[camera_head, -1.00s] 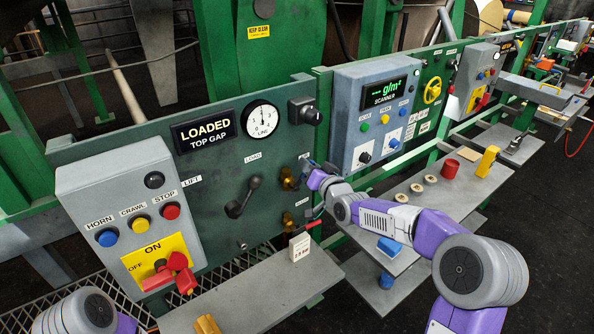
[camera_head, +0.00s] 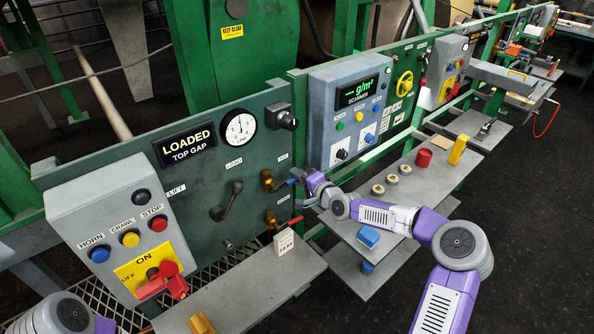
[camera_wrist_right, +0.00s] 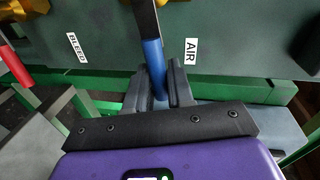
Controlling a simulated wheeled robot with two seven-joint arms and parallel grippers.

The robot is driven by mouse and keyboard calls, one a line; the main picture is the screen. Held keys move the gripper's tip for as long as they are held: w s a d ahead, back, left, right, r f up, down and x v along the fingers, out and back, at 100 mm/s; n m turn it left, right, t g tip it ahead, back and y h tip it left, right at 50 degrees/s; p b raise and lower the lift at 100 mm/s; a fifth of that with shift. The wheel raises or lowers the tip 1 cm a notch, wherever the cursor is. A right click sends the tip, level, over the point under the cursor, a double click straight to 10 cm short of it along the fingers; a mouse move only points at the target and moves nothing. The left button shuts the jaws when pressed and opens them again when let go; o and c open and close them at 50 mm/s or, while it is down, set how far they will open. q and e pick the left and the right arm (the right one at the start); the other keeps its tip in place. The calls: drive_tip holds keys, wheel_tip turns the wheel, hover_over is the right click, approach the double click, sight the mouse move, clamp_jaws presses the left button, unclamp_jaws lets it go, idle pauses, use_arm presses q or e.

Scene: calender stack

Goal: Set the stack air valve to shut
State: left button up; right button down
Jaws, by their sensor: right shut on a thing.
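The stack air valve is a brass body (camera_head: 267,180) on the green panel, beside a small label, with a blue-sleeved lever (camera_head: 287,183). The lever sticks out to the right of the body in the head view. My right gripper (camera_head: 303,185) is at the lever's outer end. In the right wrist view the blue sleeve (camera_wrist_right: 153,62) lies between the two fingers of my right gripper (camera_wrist_right: 157,88), which is shut on it. The AIR label (camera_wrist_right: 191,50) is just right of the lever there. My left gripper is out of view.
Below is a second brass valve (camera_head: 271,219) with a red lever (camera_head: 291,222), by the BLEED label (camera_wrist_right: 76,47). A white tag block (camera_head: 284,242) stands on the grey shelf (camera_head: 238,285). A black lever (camera_head: 228,202) is left on the panel. The scanner box (camera_head: 348,115) stands right.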

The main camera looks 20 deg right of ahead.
drive_tip(key=shift+f+m+y, duration=0.3)
drive_tip(key=shift+f+m, duration=0.3)
drive_tip(key=shift+m, duration=0.1)
drive_tip(key=c, duration=1.1)
unclamp_jaws()
drive_tip(key=v, duration=0.7)
drive_tip(key=shift+s, duration=0.2)
